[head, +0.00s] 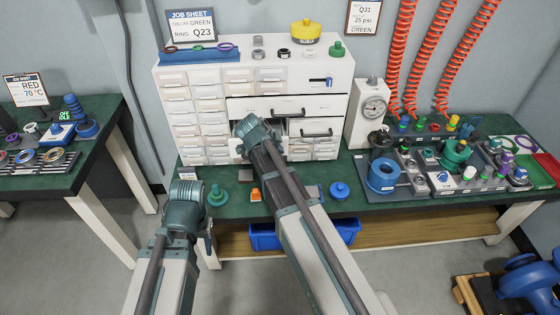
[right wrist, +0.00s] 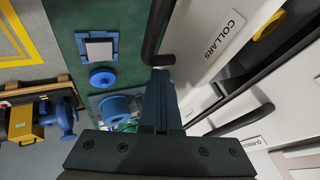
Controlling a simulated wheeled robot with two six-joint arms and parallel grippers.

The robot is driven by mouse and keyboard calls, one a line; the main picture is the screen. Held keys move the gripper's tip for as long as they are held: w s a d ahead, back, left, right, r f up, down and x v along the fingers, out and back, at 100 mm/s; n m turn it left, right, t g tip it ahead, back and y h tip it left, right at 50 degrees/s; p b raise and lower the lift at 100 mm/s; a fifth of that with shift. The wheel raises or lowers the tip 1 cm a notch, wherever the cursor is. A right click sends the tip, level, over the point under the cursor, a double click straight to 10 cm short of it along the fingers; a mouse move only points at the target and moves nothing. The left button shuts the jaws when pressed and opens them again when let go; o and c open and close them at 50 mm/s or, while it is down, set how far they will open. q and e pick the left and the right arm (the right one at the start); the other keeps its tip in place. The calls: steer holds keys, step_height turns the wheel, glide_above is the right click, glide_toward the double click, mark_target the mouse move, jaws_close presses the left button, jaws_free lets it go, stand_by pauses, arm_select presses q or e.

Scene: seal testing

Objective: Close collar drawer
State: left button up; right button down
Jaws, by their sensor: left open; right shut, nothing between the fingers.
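The collar drawer is the left of two wide lower drawers in the white cabinet (head: 210,100). In the right wrist view its white front, labelled COLLARS (right wrist: 215,50), stands out from the cabinet, with a dark gap and a yellow piece (right wrist: 268,24) behind it. In the head view my right arm hides most of this drawer. My right gripper (right wrist: 160,85) is shut and empty, its fingers beside the lower end of the drawer's dark handle (right wrist: 156,35); contact is unclear. My left gripper (head: 208,238) is open, low in front of the green bench, away from the cabinet.
The O-RINGS drawer (right wrist: 250,143) adjoins on the right in the head view. A blue knob (head: 340,190), a green knob (head: 217,198) and an orange piece (head: 256,194) stand on the bench before the cabinet.

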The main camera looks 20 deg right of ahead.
glide_toward(277, 129)
steer(key=d+f, duration=0.1)
steer(key=s+d+f, duration=0.2)
steer(key=shift+f, duration=0.4)
steer(key=shift+w+d, duration=0.1)
steer(key=shift+w, duration=0.15)
steer(key=shift+r, duration=0.1)
steer(key=shift+d, duration=0.1)
